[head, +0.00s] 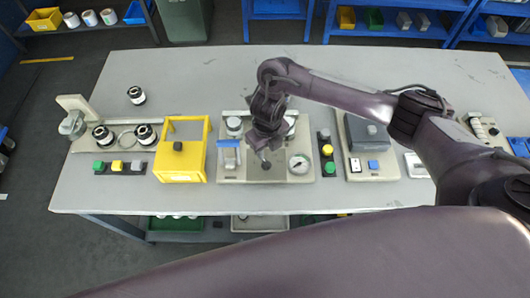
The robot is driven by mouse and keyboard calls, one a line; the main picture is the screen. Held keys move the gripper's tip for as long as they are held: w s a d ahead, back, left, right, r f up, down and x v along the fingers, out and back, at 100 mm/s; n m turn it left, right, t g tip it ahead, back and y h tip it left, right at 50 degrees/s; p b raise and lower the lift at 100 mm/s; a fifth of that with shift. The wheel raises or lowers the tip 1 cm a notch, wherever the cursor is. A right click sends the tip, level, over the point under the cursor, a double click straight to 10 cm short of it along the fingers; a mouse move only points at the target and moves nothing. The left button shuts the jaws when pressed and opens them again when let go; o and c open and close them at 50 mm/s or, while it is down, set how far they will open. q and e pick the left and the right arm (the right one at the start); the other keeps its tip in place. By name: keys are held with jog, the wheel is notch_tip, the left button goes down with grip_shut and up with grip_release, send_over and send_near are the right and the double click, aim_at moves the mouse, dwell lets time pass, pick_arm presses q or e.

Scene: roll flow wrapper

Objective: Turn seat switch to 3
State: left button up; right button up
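My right gripper (262,152) comes in from the right and points down over the beige central panel (231,172). Its fingertips are close to a small dark knob (266,166) on that panel. I cannot tell whether they touch it or whether the fingers are open or shut. No label or number for the seat switch can be read, so I cannot confirm which knob it is or its setting. My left gripper is out of view.
The panel also bears a round gauge (299,164) and a blue-topped part (229,143). A yellow guard frame (181,163) stands to its left. A button strip (327,158) and a grey box unit (367,133) are to its right. The table's back left is mostly clear.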

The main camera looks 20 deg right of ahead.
aim_at(267, 164)
jog(key=shift+s+d+f, duration=0.1)
jog(key=shift+s+f, duration=0.05)
jog(key=shift+f, duration=0.2)
notch_tip(267, 164, down, 6)
jog(key=shift+p, duration=0.65)
jog(key=shift+f, duration=0.4)
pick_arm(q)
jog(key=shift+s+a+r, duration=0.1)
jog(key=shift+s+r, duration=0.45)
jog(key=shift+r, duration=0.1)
pick_arm(e)
grip_shut()
